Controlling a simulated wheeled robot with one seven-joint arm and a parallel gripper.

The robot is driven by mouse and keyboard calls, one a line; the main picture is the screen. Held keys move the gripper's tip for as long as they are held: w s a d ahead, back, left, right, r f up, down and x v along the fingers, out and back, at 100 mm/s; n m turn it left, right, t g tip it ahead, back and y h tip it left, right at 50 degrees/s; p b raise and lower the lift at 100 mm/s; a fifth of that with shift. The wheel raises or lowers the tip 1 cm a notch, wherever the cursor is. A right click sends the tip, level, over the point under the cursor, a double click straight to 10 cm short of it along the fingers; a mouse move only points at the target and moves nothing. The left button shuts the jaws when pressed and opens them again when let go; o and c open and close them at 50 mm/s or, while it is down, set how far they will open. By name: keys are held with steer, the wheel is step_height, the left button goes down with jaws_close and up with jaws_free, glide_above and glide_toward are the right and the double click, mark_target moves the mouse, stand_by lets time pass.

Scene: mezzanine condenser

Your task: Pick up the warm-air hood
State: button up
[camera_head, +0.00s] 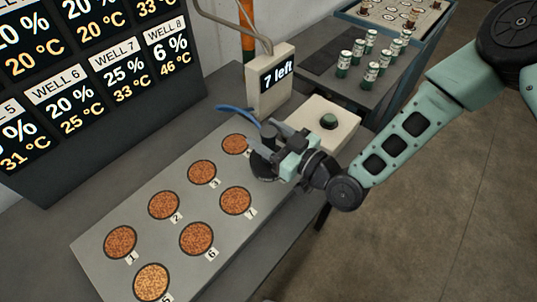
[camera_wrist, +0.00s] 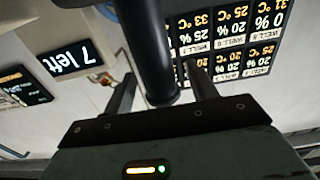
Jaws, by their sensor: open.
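The warm-air hood (camera_head: 261,166) is a dark round cap with an upright black post. It sits on the grey well plate (camera_head: 120,205) at its right end, where the well beneath it is hidden. A blue hose (camera_head: 237,111) runs close behind it. My gripper (camera_head: 278,139) is at the hood from the right. In the wrist view the thick black post (camera_wrist: 150,45) stands between the two fingers of my gripper (camera_wrist: 160,72). The fingers are open, with a gap visible on each side of the post.
Several numbered wells with orange-brown grains, such as well 6 (camera_head: 197,239), lie in the plate. A box reading "7 left" (camera_head: 270,80) stands behind the hood. A pale box with a dark green button (camera_head: 328,121) is close right. Several cans (camera_head: 371,73) stand farther back. A temperature board (camera_head: 90,85) is at left.

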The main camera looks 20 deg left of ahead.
jaws_close()
